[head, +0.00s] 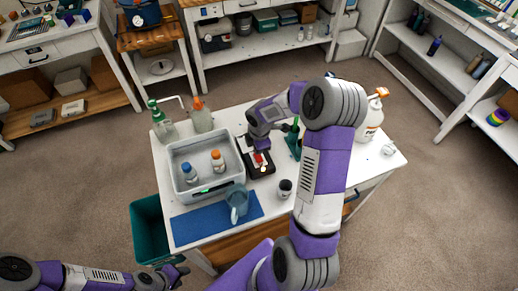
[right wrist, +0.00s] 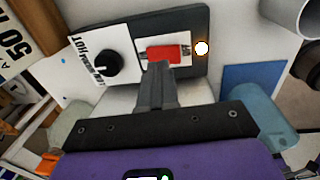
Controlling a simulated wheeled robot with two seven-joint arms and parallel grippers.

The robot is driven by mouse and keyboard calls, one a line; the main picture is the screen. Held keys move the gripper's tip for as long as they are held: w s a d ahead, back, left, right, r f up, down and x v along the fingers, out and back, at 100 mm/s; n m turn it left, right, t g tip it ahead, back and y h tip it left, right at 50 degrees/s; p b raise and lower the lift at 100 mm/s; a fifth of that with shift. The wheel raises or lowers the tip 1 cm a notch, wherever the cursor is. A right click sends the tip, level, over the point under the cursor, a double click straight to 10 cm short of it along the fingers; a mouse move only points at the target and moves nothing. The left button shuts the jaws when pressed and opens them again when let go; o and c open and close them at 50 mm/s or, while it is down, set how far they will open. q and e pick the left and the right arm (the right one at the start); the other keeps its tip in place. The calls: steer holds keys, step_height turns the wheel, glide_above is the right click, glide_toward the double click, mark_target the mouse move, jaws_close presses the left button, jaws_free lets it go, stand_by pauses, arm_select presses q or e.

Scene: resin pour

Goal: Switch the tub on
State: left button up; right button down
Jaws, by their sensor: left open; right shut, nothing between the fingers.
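The grey tub (head: 183,190) stands on the white table in the head view, with a blue-capped bottle (head: 190,173) and an orange-capped bottle (head: 217,161) inside. Right of it is a dark control box (head: 262,171), also in the right wrist view (right wrist: 197,22). It carries a red switch (right wrist: 165,53), a black knob (right wrist: 104,63) on a white label and a round lamp (right wrist: 201,48), bright white with an orange rim. My right gripper (right wrist: 158,68) is shut and empty, its tips at the switch's edge; contact is unclear. My left gripper (head: 180,271) is open, low at the left, away from the table.
A blue mat (head: 190,228) with a blue-grey jug (head: 238,203) lies before the tub. Pump bottles (head: 163,125) stand behind it. A dark cup (head: 285,188) and an orange-topped bottle (head: 371,115) stand to the right. A teal bin (head: 148,225) is on the floor.

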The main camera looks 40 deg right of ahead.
step_height(320, 180, up, 11)
steer(key=w+p, duration=0.1)
steer(key=p, duration=0.1)
steer(key=shift+w+d+r, duration=0.15)
steer(key=shift+w+d, duration=0.05)
steer(key=shift+w, duration=0.05)
stand_by(0.3)
